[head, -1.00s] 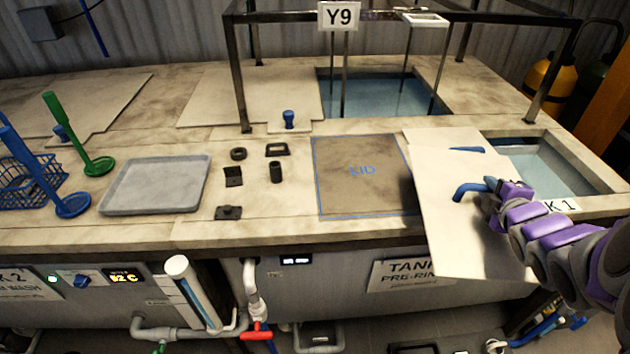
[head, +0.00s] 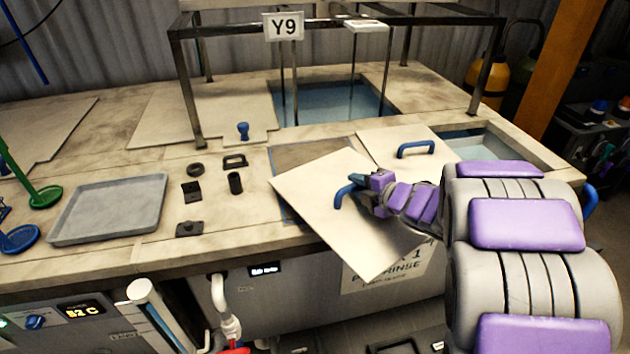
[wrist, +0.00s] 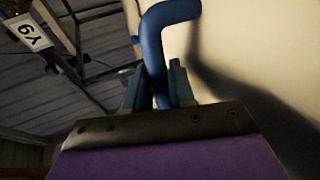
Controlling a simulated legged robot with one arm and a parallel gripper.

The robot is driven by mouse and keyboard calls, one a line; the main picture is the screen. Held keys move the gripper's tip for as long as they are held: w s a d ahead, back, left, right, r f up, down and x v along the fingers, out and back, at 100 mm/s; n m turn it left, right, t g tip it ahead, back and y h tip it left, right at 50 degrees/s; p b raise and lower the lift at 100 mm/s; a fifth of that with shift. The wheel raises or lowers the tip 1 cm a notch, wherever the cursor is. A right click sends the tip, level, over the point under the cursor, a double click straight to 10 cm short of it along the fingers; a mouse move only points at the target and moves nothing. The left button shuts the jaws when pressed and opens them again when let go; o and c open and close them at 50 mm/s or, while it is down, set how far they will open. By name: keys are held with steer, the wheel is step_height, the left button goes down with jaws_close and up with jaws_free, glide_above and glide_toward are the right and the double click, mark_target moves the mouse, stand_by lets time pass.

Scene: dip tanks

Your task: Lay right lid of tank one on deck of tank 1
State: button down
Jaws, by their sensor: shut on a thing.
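My gripper (head: 357,182) is shut on the blue handle (head: 343,194) of a cream lid (head: 350,222). The handle also shows between the jaws in the wrist view (wrist: 152,50). The lid is held tilted, its lower corner hanging past the front edge of the deck (head: 262,232). It covers most of the blue-outlined lid area (head: 300,155), of which only the back part shows. Whether the lid touches the deck is unclear. A second cream lid (head: 375,145) with a blue handle lies behind it, beside the open water of tank 1 (head: 490,148).
A grey tray (head: 110,207) and several small black parts (head: 192,190) lie left of the held lid. A metal frame with a Y9 sign (head: 284,27) stands over the back basin (head: 330,103). A lid with a blue knob (head: 243,130) lies at the back left.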

mark_target(325, 178)
steer(key=w+a, duration=0.2)
steer(key=w+a+b, duration=0.1)
steer(key=w+a, duration=0.4)
steer(key=shift+w+a+f, duration=0.25)
steer(key=shift+a+f, duration=0.15)
steer(key=shift+w+a+f+b, duration=0.1)
steer(key=shift+a+f+b, duration=0.05)
steer(key=shift+f+b, duration=0.25)
step_height(325, 178, down, 3)
steer(key=shift+r+b, duration=0.1)
steer(key=shift+b, duration=0.7)
steer(key=c, duration=0.9)
jaws_free()
steer(key=shift+c, duration=0.2)
steer(key=p+v, duration=0.2)
steer(key=v, duration=1)
